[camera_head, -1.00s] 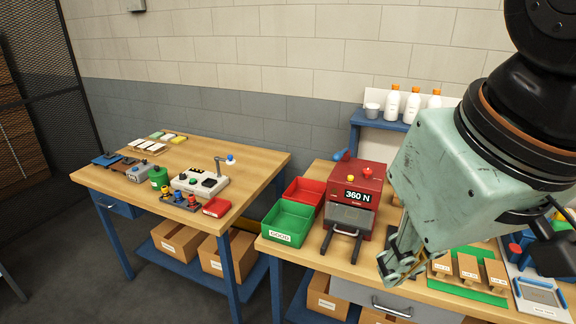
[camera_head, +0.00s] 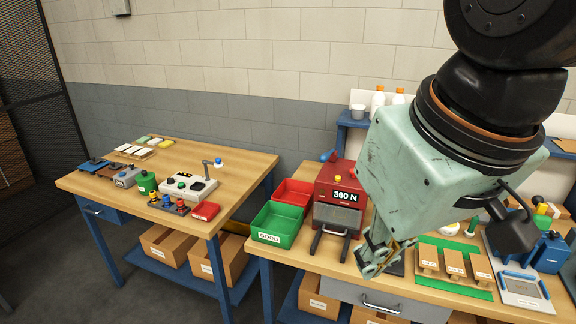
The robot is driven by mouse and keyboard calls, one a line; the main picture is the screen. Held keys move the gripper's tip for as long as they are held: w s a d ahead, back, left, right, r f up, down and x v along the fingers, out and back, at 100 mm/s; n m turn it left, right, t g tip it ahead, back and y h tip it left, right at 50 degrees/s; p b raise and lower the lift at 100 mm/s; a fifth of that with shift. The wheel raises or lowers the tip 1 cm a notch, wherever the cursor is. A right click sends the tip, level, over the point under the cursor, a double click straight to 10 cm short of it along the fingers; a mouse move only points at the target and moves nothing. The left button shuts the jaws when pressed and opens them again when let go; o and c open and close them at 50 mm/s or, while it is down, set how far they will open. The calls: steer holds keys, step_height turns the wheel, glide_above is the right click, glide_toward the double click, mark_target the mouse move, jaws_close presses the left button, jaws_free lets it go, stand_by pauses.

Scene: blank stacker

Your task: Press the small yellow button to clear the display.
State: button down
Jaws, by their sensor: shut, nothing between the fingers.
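The red press machine (camera_head: 328,190) stands on the right bench, and its display (camera_head: 345,196) reads 360 N. A small yellow button (camera_head: 338,178) sits on top of it, left of centre. The red button seen on top earlier is now hidden behind my arm. My gripper (camera_head: 366,270) is shut and empty, pointing down in front of and to the right of the machine, lower than the yellow button and apart from it.
A green bin (camera_head: 277,224) marked GOOD and a red bin (camera_head: 294,193) stand left of the machine. Wooden blocks lie on a green mat (camera_head: 462,287) to the right. White bottles (camera_head: 377,101) stand on a shelf behind. The left bench (camera_head: 245,163) holds several small devices.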

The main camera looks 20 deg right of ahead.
steer(key=w+d+r+n+g+h+p, duration=0.1)
steer(key=w+d+r+n+h+p, duration=0.3)
steer(key=w+d, duration=0.7)
steer(key=n+t+h+p, duration=0.1)
steer(key=n+h+p, duration=0.3)
steer(key=n+p, duration=0.7)
glide_above(338, 178)
steer(key=p, duration=0.1)
step_height(338, 178, down, 10)
steer(key=shift+r+m, duration=0.2)
steer(key=shift+m, duration=0.2)
steer(key=shift+w+f, duration=0.1)
steer(key=shift+f+b, duration=1.15)
steer(key=shift+f, duration=1.95)
steer(key=shift+f+b, duration=1.15)
steer(key=shift+b, duration=0.2)
steer(key=shift+f+b, duration=0.45)
steer(key=shift+b, duration=0.45)
